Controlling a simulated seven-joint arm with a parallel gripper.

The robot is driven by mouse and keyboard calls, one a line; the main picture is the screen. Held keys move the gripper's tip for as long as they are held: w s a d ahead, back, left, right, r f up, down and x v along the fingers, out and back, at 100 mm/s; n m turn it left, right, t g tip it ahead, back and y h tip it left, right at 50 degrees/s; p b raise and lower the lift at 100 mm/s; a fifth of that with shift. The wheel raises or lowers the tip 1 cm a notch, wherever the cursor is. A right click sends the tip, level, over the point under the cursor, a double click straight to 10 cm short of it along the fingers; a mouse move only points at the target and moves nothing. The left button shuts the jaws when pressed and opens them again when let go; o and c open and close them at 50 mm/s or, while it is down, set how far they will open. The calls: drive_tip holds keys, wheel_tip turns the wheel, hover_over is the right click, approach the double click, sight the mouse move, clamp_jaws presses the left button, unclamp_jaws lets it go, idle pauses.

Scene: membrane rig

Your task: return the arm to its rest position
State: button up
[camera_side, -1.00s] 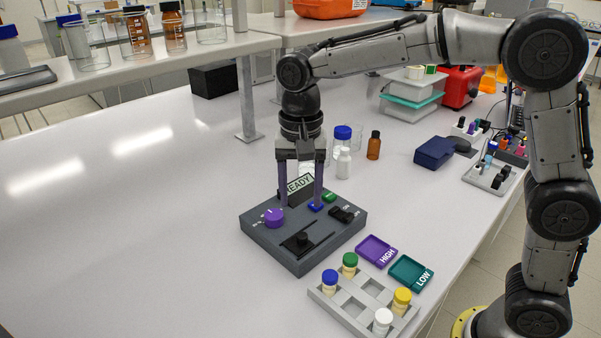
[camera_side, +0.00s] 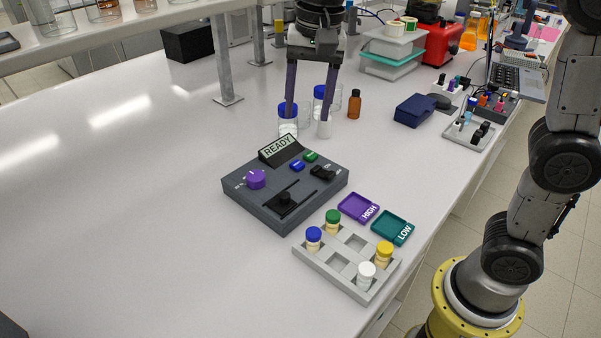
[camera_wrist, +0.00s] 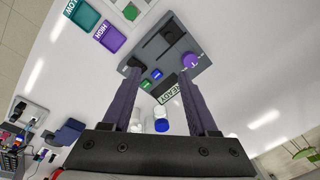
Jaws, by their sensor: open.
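My gripper (camera_side: 308,112) is open and empty, raised above the bench behind the control box in the side view. Its two purple-grey fingers point down, apart. In the wrist view my gripper (camera_wrist: 158,88) shows its fingers spread on either side of the box's near edge. The dark grey control box (camera_side: 240,192) has a purple knob (camera_side: 256,179), a slider (camera_side: 285,199), a blue button (camera_side: 297,166), a green button (camera_side: 311,156) and a black switch (camera_side: 322,173). Its tilted display (camera_side: 281,147) reads READY. The fingers partly cover the bottles behind them.
Blue-capped bottles (camera_side: 288,122) and a brown bottle (camera_side: 355,104) stand behind the box. A grey rack (camera_side: 330,273) with several capped vials, a purple HIGH tray (camera_side: 352,205) and a teal LOW tray (camera_side: 385,224) lie in front. A shelf post (camera_side: 226,62) stands at the back. The left bench is clear.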

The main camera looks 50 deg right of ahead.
drive_tip(key=s+d+f+n+t, duration=0.15)
drive_tip(key=s+d, duration=0.25)
drive_tip(key=s, duration=0.4)
drive_tip(key=s+d+f+n+t, duration=0.15)
drive_tip(key=s+d, duration=0.25)
drive_tip(key=s, duration=0.5)
drive_tip(key=s+f+n, duration=0.1)
drive_tip(key=n, duration=0.1)
drive_tip(key=s+f+n, duration=0.1)
drive_tip(key=f+n, duration=0.1)
drive_tip(key=f+n+t, duration=0.1)
drive_tip(key=f+n, duration=0.1)
drive_tip(key=shift+s+d+n, duration=0.15)
drive_tip(key=shift+s+n, duration=0.25)
